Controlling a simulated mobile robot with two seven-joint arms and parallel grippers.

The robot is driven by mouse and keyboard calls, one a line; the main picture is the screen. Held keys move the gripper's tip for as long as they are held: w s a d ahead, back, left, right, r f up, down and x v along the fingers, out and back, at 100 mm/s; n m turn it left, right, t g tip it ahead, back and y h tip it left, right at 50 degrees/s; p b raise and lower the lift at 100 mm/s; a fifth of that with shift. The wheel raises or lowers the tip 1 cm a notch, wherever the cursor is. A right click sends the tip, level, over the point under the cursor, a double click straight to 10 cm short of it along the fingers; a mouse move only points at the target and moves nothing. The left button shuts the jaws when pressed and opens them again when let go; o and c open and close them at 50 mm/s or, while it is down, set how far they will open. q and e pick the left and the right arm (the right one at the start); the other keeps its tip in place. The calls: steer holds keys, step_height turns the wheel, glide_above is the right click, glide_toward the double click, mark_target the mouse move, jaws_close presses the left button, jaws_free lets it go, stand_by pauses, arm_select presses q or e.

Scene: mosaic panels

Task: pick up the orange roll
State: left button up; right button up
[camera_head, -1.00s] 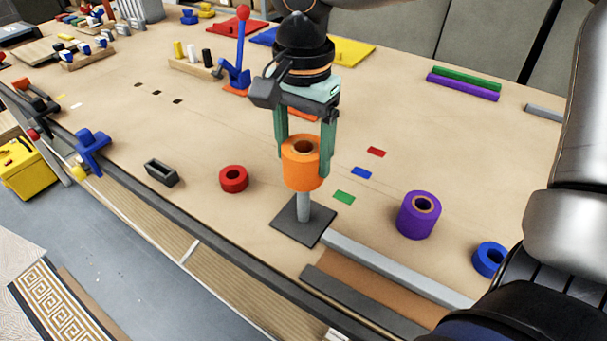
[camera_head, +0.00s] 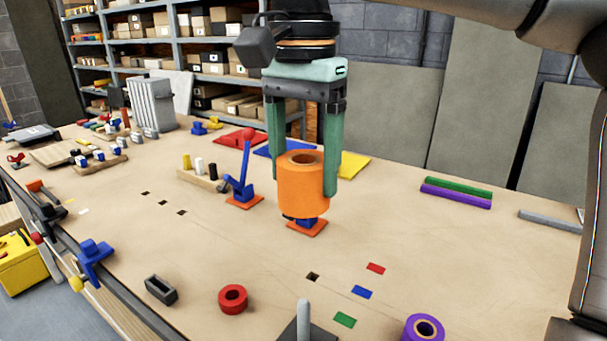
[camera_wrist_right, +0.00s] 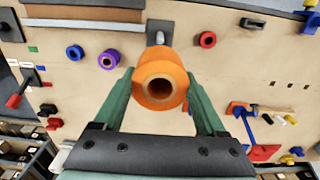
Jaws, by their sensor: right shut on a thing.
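The orange roll (camera_head: 303,200) is a thick hollow cylinder, upright in the head view, with its hole facing up. My right gripper (camera_head: 302,183) points down, with its green fingers on both sides of the roll, shut on it. The roll is held in the air above the workbench. The grey post (camera_head: 303,318) stands lower in the picture, apart from the roll. In the right wrist view the roll (camera_wrist_right: 161,97) sits between the fingers, with the post (camera_wrist_right: 158,33) beyond it. My left gripper is not in view.
On the bench (camera_head: 215,255), a red ring (camera_head: 233,298) and a purple roll (camera_head: 424,330) lie near the post. A blue lever (camera_head: 241,178) stands left of the held roll, and an orange-based blue piece (camera_head: 306,226) shows below it. The bench's right middle is mostly clear.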

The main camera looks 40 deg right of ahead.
step_height(320, 180, up, 6)
steer(key=p, duration=0.4)
steer(key=shift+p, duration=0.3)
